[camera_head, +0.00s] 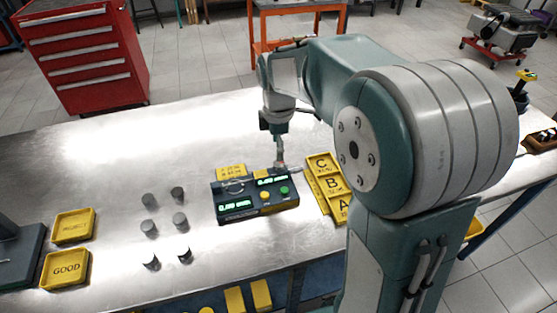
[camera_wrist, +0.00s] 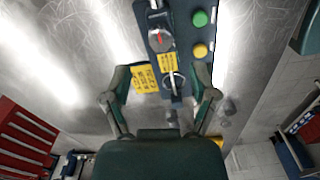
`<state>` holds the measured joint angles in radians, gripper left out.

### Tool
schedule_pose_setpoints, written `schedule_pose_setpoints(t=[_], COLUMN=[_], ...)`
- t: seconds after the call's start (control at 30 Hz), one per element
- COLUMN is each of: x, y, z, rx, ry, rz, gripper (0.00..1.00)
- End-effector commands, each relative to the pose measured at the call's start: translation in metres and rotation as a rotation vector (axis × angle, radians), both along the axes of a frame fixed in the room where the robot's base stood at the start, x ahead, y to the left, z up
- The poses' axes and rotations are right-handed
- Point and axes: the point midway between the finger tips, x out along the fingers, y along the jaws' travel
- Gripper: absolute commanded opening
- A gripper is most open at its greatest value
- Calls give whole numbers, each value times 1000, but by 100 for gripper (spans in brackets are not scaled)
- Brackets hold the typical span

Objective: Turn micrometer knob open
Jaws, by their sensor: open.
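The measuring station (camera_head: 255,205) is a dark box on the metal bench, with green-lit displays and a yellow and a green button. A micrometer with a curved frame (camera_head: 234,187) is on its top; the curved frame also shows in the wrist view (camera_wrist: 178,79). A round dial with a red mark (camera_wrist: 160,39) lies farther up there. I cannot clearly tell which part is the knob. My gripper (camera_head: 281,163) is above the station's back right corner. In the wrist view my gripper (camera_wrist: 164,74) is open, its fingers spread either side of the station, holding nothing.
Several grey cylinders (camera_head: 179,220) stand left of the station. A yellow tray marked GOOD (camera_head: 65,269) and another yellow tray (camera_head: 73,225) lie at the left. A lettered yellow tray (camera_head: 329,184) lies close to the station's right. Bare bench lies behind and left.

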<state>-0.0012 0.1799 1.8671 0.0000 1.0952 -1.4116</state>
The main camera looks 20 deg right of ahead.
Motion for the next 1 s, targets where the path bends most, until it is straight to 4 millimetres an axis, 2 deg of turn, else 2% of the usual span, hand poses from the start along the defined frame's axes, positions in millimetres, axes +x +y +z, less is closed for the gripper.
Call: schedule_pose_setpoints(t=[0.1,0.3,0.67,0.77,0.8,0.83,0.87,1.0], x=[-1,-1,0,0,0,0,0,0], y=[0,0,0,0,0,0,0,0], z=[-23,-48,-55,-55,-55,-55,-55,-55], rx=[0,0,0,0,0,0,0,0], ry=[4,1,-1,-1,-1,-1,-1,-1], rz=[-1,-1,-1,-1,-1,-1,-1,-1], gripper=[75,75,75,35,17,4,0,0])
